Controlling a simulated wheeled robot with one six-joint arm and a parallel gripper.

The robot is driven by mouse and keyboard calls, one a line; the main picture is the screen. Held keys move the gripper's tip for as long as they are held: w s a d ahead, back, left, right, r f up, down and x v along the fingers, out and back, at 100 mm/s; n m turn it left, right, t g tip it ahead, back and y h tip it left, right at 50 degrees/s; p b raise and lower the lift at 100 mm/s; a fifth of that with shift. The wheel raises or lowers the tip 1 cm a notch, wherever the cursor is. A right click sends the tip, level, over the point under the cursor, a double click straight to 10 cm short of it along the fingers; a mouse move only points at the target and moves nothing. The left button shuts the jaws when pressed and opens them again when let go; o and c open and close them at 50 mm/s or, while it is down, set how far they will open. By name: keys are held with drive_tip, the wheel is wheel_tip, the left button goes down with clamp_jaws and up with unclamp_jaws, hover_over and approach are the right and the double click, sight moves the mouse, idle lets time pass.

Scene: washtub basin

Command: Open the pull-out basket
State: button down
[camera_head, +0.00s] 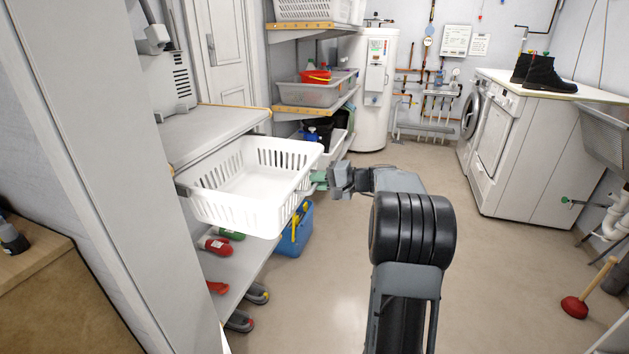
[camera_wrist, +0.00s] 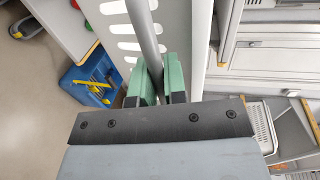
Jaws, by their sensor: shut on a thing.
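The pull-out basket (camera_head: 250,180) is white plastic with slotted walls. In the head view it sticks well out of the shelf unit at left, over the lower shelf, and looks empty. My gripper (camera_head: 318,180) is at the basket's right-hand end wall. In the wrist view the green fingertips of my gripper (camera_wrist: 153,85) are shut on a grey bar or rim at the basket (camera_wrist: 120,30). The exact contact is partly hidden behind the fingers.
A blue toolbox (camera_head: 293,232) stands on the floor below the basket. Bottles (camera_head: 215,245) and shoes (camera_head: 240,321) are on and below the lower shelf (camera_head: 240,270). A plunger (camera_head: 576,306) stands at the right. The middle floor is clear.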

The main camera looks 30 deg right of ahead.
drive_tip(key=shift+s, duration=0.15)
drive_tip(key=c, duration=1.2)
unclamp_jaws()
drive_tip(key=shift+d, duration=0.1)
drive_tip(key=p+v, duration=0.4)
drive_tip(key=v, duration=0.9)
drive_tip(key=shift+s+d, duration=0.25)
drive_tip(key=shift+s, duration=0.05)
drive_tip(key=shift+r, duration=0.1)
drive_tip(key=s+a+r+n+g+h+p, duration=0.2)
drive_tip(key=a+r+g+p, duration=0.2)
drive_tip(key=a+r+p, duration=0.35)
drive_tip(key=s+a+r+n+g+h+p, duration=0.1)
drive_tip(key=s+a+r+g+p, duration=0.15)
drive_tip(key=a+r+p, duration=0.5)
drive_tip(key=s+a+r+n+h+p, duration=0.3)
drive_tip(key=s+a+p, duration=0.3)
drive_tip(key=p, duration=0.3)
drive_tip(key=s+a+r+n+g+h+p, duration=0.1)
drive_tip(key=s+a+r+n+h+p, duration=0.2)
drive_tip(key=s+a+r+p, duration=0.3)
drive_tip(key=h+p, duration=0.1)
drive_tip(key=p, duration=0.2)
drive_tip(key=shift+h, duration=0.4)
